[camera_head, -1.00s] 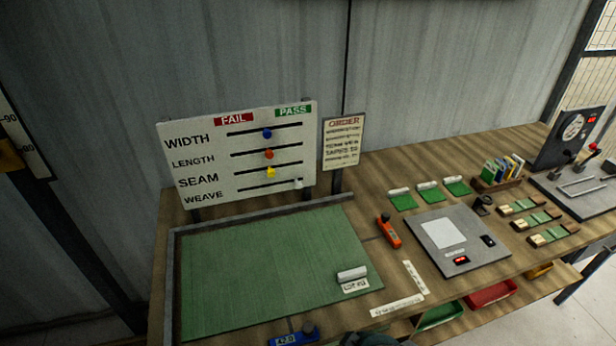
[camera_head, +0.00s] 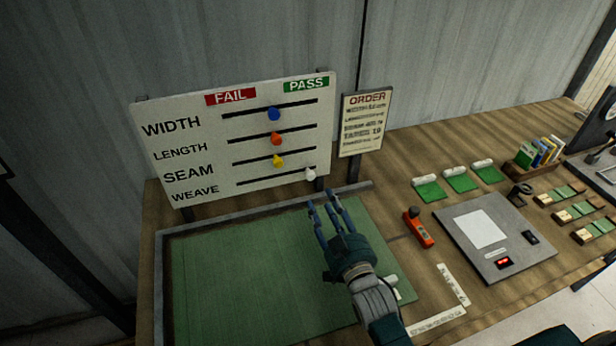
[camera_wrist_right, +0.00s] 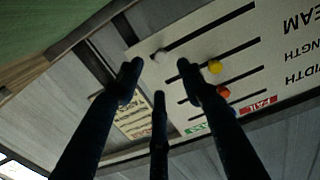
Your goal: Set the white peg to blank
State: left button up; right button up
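The white peg (camera_head: 311,174) sits at the right, PASS end of the WEAVE slot on the upright white board (camera_head: 160,104). In the right wrist view the white peg (camera_wrist_right: 161,56) shows blurred, just beyond the gap between the fingers. The blue peg (camera_head: 274,114), red-orange peg (camera_head: 277,138) and yellow peg (camera_head: 278,160) sit near the middle of their slots. My right gripper (camera_head: 325,209) is open and empty over the green mat, below and in front of the white peg, its fingers pointing up toward the board. My left gripper is not in view.
An order sheet (camera_head: 364,121) stands right of the board. The green mat (camera_head: 235,275) lies below the board inside a grey rim. An orange tool (camera_head: 418,229) and a grey scale panel (camera_head: 489,238) lie to the right. The space before the board's left part is clear.

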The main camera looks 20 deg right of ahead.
aim_at(312, 177)
jog(key=w, duration=0.3)
jog(key=w+p, duration=0.1)
jog(key=w, duration=0.1)
jog(key=w+p, duration=0.1)
jog(key=w, duration=0.2)
jog(key=shift+w+a+r, duration=0.15)
jog(key=shift+w+r, duration=0.15)
jog(key=shift+w, duration=0.5)
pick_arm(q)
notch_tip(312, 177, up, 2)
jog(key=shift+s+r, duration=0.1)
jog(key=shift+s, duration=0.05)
pick_arm(e)
grip_shut()
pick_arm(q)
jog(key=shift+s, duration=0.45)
